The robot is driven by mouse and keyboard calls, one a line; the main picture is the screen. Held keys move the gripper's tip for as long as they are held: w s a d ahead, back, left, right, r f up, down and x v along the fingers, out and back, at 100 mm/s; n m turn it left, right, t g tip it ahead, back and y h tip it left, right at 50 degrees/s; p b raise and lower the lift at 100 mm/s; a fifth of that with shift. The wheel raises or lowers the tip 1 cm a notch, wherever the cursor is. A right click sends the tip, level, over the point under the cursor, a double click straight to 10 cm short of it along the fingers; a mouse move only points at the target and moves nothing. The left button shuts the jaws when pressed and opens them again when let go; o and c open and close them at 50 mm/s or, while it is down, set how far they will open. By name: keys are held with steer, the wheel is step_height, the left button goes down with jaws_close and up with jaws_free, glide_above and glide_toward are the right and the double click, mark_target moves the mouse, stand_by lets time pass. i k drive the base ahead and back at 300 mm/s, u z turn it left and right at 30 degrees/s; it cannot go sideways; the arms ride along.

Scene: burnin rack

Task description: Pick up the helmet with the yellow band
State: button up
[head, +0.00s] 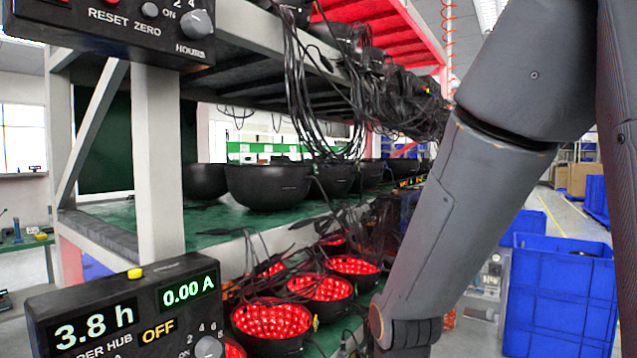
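Black helmets stand on the rack. One large dark helmet (268,186) sits upside down on the green middle shelf (118,215), with more beside and behind it. I cannot make out a yellow band on any helmet. My arm crosses the right side of the view, and my gripper is not in view.
A control box (130,310) reading 3.8 h and OFF stands at the lower left, another box (125,25) at the upper left. Black cables (320,100) hang from the upper shelf. Blue crates (560,290) stand on the right, near an open aisle.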

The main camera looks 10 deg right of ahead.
mark_target(334, 184)
steer(key=z, duration=1.2)
steer(key=i, duration=1.65)
steer(key=u, duration=1.3)
